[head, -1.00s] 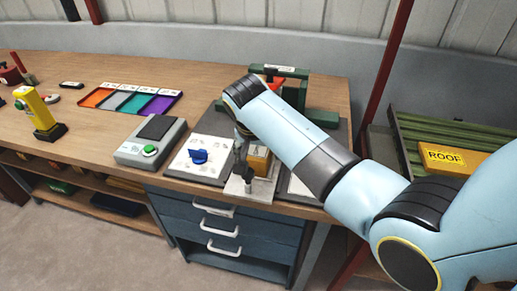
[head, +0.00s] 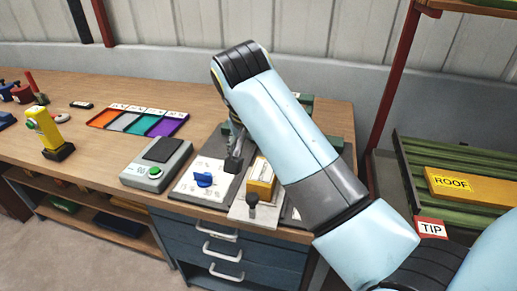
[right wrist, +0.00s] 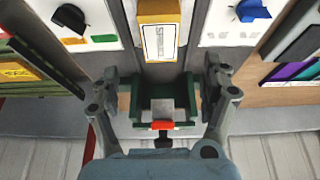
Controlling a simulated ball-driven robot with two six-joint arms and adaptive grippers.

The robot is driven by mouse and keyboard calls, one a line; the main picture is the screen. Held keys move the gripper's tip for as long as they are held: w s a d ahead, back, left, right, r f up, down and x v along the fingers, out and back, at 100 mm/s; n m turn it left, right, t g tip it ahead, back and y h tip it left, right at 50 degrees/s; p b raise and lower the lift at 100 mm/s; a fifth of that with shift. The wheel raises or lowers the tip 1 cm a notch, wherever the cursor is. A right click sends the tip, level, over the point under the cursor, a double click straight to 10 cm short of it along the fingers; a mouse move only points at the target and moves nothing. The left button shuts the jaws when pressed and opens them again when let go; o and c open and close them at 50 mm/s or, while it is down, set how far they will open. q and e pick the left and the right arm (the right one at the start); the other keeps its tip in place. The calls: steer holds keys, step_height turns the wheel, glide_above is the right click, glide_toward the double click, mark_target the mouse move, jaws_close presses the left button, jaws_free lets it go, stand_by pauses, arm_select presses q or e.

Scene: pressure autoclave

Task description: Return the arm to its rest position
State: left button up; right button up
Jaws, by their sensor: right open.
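My right arm reaches across the bench in the head view. My right gripper (head: 234,152) hangs over the grey board, partly hidden behind the arm. In the right wrist view my right gripper (right wrist: 160,88) has its fingers wide apart with nothing held between them. A yellow labelled block (head: 262,176) stands on a pale plate close to the gripper, apart from it; it also shows at the top of the wrist view (right wrist: 158,30). My left gripper is not in view.
A blue knob (head: 203,179) and a grey box with a green button (head: 155,165) are left of the gripper. A green frame with a red handle (right wrist: 161,125) shows in the wrist view.

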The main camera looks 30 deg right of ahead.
steer(key=shift+r, duration=0.1)
stand_by(0.4)
steer(key=s+n+y, duration=0.2)
steer(key=s+n, duration=0.9)
steer(key=s, duration=1.2)
step_height(320, 180, down, 34)
steer(key=s+d+f+b, duration=0.1)
steer(key=s+d+b, duration=0.15)
steer(key=b, duration=0.65)
steer(key=s+f+g+b, duration=0.1)
steer(key=s+f+b, duration=0.2)
steer(key=s+f, duration=0.6)
steer(key=s+d+f+b, duration=0.1)
steer(key=s+f+b, duration=0.3)
steer(key=s+f, duration=0.5)
step_height(320, 180, down, 6)
steer(key=shift+s+f+m+g+y, duration=0.1)
steer(key=shift+s+m+g+y, duration=0.05)
steer(key=shift+m+g+y, duration=0.2)
steer(key=shift+d, duration=0.1)
